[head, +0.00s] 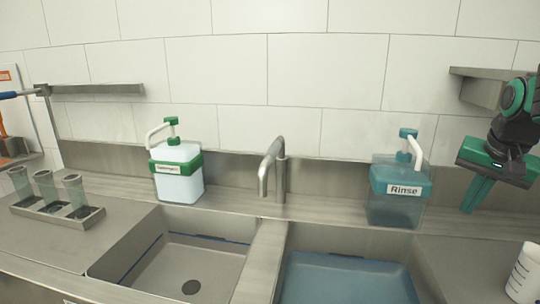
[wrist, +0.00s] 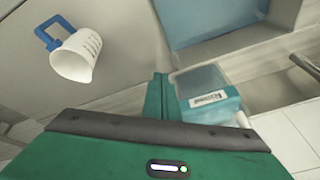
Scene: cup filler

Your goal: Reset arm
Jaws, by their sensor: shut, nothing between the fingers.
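My gripper (head: 474,204) is at the right of the head view, in the air over the counter to the right of the rinse dispenser. Its green fingers are together, point down, and hold nothing. In the wrist view its fingers (wrist: 160,90) rise in the middle of the picture, in front of the rinse dispenser's left side. Part of my arm is cut off by the right edge of the head view.
A blue rinse dispenser (head: 397,205) and a white, green-topped dispenser (head: 178,180) flank the faucet (head: 277,165). Two sinks lie in front, the right basin (head: 345,285) holding bluish liquid. A measuring cup (head: 525,272) stands at right. Several clear cups (head: 76,192) stand at left.

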